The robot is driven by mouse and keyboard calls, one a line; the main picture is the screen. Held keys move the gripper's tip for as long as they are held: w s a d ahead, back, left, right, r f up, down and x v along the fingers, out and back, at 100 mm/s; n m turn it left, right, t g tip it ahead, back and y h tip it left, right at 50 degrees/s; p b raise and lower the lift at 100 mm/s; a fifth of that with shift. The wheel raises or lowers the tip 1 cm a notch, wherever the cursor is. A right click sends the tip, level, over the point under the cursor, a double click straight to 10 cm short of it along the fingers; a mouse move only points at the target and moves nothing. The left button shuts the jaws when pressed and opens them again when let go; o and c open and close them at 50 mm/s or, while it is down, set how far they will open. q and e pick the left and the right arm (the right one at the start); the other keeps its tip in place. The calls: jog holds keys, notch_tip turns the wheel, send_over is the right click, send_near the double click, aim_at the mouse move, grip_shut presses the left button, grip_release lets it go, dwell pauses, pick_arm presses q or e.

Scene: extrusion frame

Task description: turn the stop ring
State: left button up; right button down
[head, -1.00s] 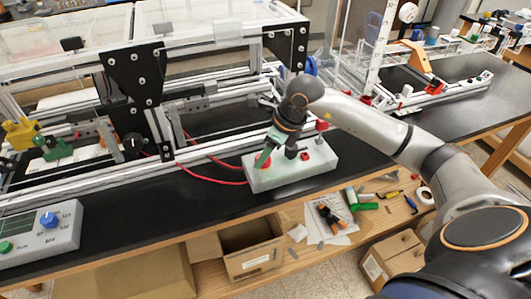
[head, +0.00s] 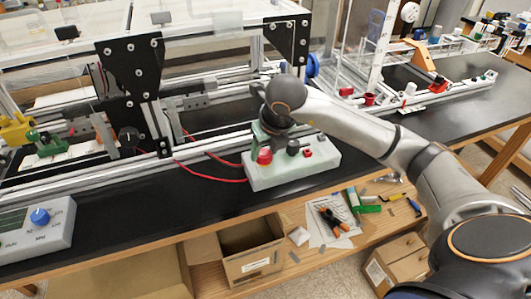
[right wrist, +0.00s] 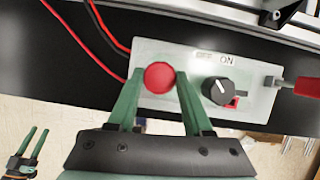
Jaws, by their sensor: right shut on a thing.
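The stop ring is the round red knob (right wrist: 159,76) on the left part of the pale control box (right wrist: 262,98). In the head view the red knob (head: 264,156) shows at the box's front left, just below my right gripper (head: 268,140). In the right wrist view the green fingers of my right gripper (right wrist: 158,80) stand on either side of the knob, shut on it. My arm hides part of the box top in the head view. My left gripper (right wrist: 36,140) shows at the lower left of the right wrist view, with its fingers apart and nothing between them.
A black rotary knob (right wrist: 218,91) and a red-ended lever (right wrist: 308,87) lie right of the red knob. Red cables (head: 215,177) run left from the box. The extrusion frame (head: 155,115) stands behind. The black bench top (head: 150,205) is clear in front.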

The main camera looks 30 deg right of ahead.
jog(key=shift+a+f+m+h+b, duration=0.1)
jog(key=shift+m+h+b, duration=0.2)
jog(key=shift+m, duration=0.7)
jog(key=shift+c, duration=1.5)
grip_release()
jog(key=v, duration=0.8)
notch_tip(320, 180, up, 4)
jog(key=p, duration=0.2)
send_over(267, 171)
jog(key=s, duration=0.2)
jog(key=shift+a+b, duration=0.3)
jog(key=shift+a, duration=0.05)
